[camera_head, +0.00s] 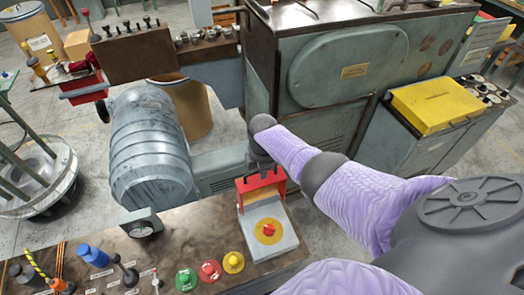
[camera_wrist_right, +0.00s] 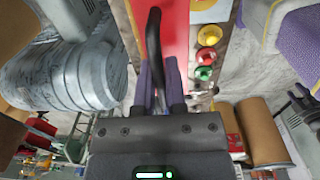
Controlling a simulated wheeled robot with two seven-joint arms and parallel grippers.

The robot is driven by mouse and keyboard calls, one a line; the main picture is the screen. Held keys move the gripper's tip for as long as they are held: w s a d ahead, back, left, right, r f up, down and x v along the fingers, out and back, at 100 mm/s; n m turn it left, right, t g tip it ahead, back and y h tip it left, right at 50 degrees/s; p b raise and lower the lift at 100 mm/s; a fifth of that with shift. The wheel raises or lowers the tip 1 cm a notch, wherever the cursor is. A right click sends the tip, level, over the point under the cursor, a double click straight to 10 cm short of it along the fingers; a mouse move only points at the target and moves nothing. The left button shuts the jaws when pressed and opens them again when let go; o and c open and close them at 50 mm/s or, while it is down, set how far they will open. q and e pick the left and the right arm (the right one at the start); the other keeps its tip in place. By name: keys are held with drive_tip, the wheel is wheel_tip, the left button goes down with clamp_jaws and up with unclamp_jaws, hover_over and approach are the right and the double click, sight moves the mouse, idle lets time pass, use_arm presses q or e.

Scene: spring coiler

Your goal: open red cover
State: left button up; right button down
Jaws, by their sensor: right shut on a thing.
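The red cover (camera_head: 262,188) stands raised at the back edge of a small grey box (camera_head: 270,236) on the bench in the head view. The box's top is exposed, with a red button (camera_head: 268,229) on a yellow disc. My right gripper (camera_head: 263,166) is at the cover's upper edge, partly hidden by its own wrist. In the right wrist view, the gripper (camera_wrist_right: 158,80) is shut on the black handle (camera_wrist_right: 153,40), which runs along the red cover (camera_wrist_right: 180,30). My left gripper is not in view.
Green, red and yellow buttons (camera_head: 210,271) sit on the bench left of the box. A gauge (camera_head: 142,226) stands farther left. A large grey motor (camera_head: 150,145) and the machine housing (camera_head: 345,65) stand behind. A yellow box (camera_head: 437,103) is at right.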

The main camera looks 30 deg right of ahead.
idle(0.3)
drive_tip(key=c, duration=0.7)
unclamp_jaws()
drive_tip(key=shift+c, duration=0.2)
wheel_tip(320, 180, up, 9)
drive_tip(key=p, duration=0.4)
drive_tip(key=shift+s+r, duration=0.15)
drive_tip(key=shift+r, duration=0.3)
